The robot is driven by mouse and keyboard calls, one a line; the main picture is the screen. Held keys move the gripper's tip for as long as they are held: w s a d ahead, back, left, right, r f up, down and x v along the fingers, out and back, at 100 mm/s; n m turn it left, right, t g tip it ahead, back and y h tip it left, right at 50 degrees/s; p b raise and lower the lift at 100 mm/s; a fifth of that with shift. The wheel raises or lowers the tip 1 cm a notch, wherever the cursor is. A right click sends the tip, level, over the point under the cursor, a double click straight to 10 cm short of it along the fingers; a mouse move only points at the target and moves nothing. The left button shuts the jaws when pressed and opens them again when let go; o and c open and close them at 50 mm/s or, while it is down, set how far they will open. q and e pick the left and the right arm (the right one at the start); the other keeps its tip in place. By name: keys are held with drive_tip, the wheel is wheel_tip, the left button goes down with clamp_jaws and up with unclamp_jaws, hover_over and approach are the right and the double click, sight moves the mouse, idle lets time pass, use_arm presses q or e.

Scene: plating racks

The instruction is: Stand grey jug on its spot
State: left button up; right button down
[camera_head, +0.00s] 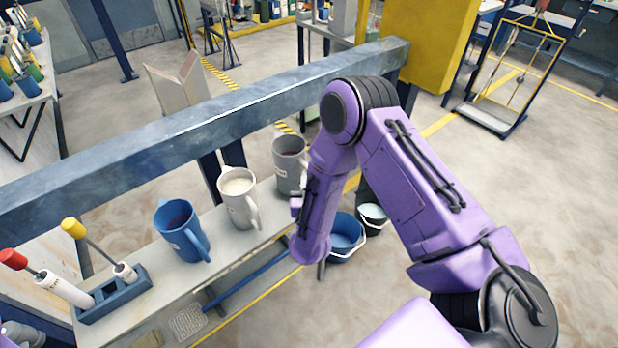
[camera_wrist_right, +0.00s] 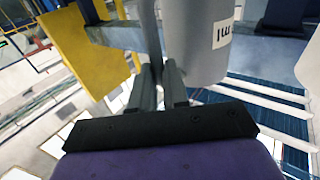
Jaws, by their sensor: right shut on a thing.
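The grey jug (camera_head: 289,160) is upright at the right end of the pale shelf, with dark contents inside. I cannot tell whether its base touches the shelf. My right arm hides its right side. In the right wrist view the grey jug (camera_wrist_right: 205,40) fills the top middle, with a white label. My right gripper (camera_wrist_right: 164,82) is shut on the jug's handle (camera_wrist_right: 150,40), with one finger on each side. In the head view this gripper is mostly hidden by its own arm. My left gripper is not in view.
Left of the grey jug on the shelf stand a white jug (camera_head: 238,198), a blue jug (camera_head: 182,232) and a blue rack (camera_head: 118,293) with handled tools. A blue beam (camera_head: 200,133) runs behind them. Blue and dark buckets (camera_head: 345,238) are below, to the right.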

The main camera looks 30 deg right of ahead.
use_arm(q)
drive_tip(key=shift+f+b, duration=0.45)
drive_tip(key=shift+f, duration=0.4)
use_arm(e)
drive_tip(key=shift+f, duration=1.05)
use_arm(q)
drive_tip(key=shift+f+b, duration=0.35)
drive_tip(key=shift+b, duration=0.05)
use_arm(e)
drive_tip(key=shift+f, duration=0.45)
drive_tip(key=c, duration=1.1)
unclamp_jaws()
drive_tip(key=shift+o, duration=0.2)
use_arm(q)
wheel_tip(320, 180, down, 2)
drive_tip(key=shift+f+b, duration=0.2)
drive_tip(key=shift+b, duration=1)
use_arm(e)
drive_tip(key=v, duration=1)
drive_tip(key=shift+s+a, duration=0.15)
drive_tip(key=shift+s, duration=0.05)
